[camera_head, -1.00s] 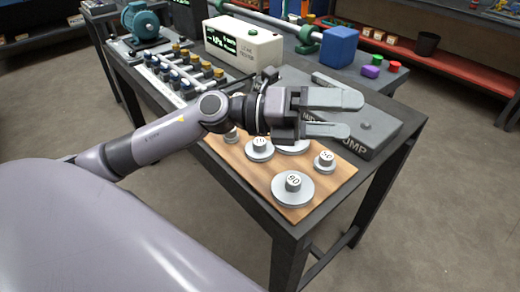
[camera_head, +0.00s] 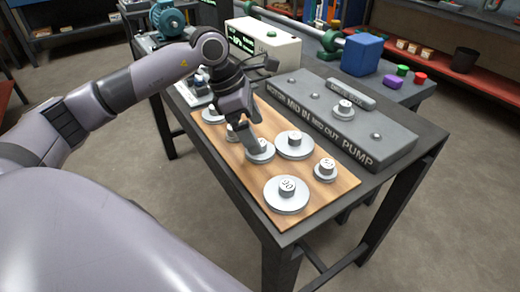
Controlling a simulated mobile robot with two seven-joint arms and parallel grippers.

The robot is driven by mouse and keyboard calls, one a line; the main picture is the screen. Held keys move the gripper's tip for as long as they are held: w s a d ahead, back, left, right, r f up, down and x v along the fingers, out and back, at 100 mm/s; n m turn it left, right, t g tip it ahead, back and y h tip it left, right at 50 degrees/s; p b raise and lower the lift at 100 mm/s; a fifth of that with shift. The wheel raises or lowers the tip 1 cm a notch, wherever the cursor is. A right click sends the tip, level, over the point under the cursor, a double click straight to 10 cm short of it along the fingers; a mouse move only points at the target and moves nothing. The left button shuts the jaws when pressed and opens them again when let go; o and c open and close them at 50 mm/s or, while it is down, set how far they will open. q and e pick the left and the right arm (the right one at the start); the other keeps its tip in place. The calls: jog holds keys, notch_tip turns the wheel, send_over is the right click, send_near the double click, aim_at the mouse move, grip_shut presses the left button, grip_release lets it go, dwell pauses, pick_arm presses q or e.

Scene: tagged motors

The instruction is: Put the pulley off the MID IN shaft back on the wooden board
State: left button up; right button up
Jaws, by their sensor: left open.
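The wooden board (camera_head: 240,172) on the bench holds several grey pulleys with numbered hubs. A large one marked 90 (camera_head: 286,198) is at the near end, and a small one (camera_head: 325,170) and a wide one (camera_head: 295,146) lie to its right. My left gripper (camera_head: 250,145) points down over the board, open, with its fingers close to another pulley (camera_head: 261,153) and partly hiding it. I cannot tell whether they touch. The grey shaft block (camera_head: 395,143) reads MOTOR, MID IN, MID OUT, PUMP. The MID IN stud (camera_head: 316,96) looks bare.
A cream display box (camera_head: 270,48) and a blue block (camera_head: 362,54) stand behind the shaft block. Green, red and purple pieces (camera_head: 392,82) lie at the right.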

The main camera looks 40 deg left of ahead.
aim_at(268, 155)
pick_arm(q)
jog(key=x, duration=0.4)
jog(key=shift+f, duration=0.3)
jog(key=shift+r, duration=0.1)
jog(key=c, duration=1.3)
